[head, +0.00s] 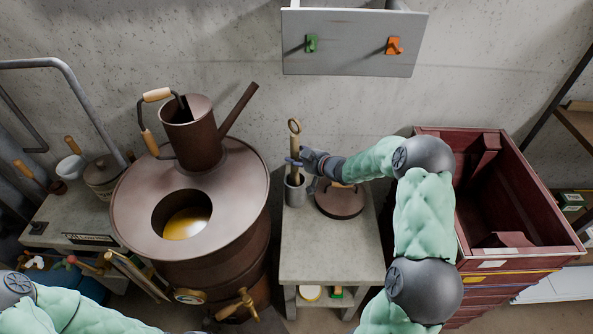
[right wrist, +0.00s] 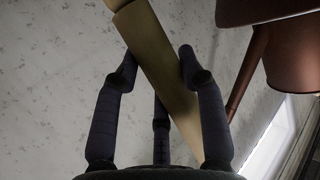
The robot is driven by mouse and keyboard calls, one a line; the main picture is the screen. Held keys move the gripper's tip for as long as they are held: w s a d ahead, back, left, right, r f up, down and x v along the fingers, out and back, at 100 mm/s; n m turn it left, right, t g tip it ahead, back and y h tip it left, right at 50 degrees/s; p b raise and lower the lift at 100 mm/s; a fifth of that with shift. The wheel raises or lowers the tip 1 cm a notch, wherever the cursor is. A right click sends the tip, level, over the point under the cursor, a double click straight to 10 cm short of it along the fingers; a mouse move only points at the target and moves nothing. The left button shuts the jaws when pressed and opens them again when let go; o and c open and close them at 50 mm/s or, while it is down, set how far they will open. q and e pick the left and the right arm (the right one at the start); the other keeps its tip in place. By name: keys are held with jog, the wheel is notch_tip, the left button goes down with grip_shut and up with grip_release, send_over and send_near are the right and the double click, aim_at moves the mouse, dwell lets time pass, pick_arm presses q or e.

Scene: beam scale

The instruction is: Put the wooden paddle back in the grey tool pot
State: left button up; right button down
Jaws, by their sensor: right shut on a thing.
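The wooden paddle (head: 295,140) stands roughly upright above the grey tool pot (head: 295,192) on the small grey table. It has a ring at its top end. My right gripper (head: 295,162) is shut on the paddle's shaft just above the pot's rim. The paddle's lower end is hidden, so I cannot tell how far it is inside the pot. In the right wrist view the pale shaft (right wrist: 158,70) runs slanted between the dark fingers (right wrist: 160,85). My left gripper is not in view; only part of that arm shows at the lower left.
A round brown lid (head: 340,202) lies right of the pot on the table (head: 325,258). A large brown drum (head: 225,215) with a spouted can (head: 195,135) stands left. A dark red crate (head: 525,190) stands right. The table's front part is clear.

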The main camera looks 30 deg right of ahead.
aim_at(296, 168)
jog(key=shift+f+b, duration=0.5)
jog(key=shift+f, duration=2.3)
jog(key=shift+f, duration=0.15)
jog(key=c, duration=0.7)
grip_release()
jog(key=shift+c, duration=0.2)
jog(key=shift+s+r, duration=0.15)
jog(key=shift+r, duration=0.1)
jog(key=p+v, duration=0.1)
jog(key=v, duration=1)
jog(key=shift+s+p, duration=0.3)
jog(key=shift+s, duration=0.05)
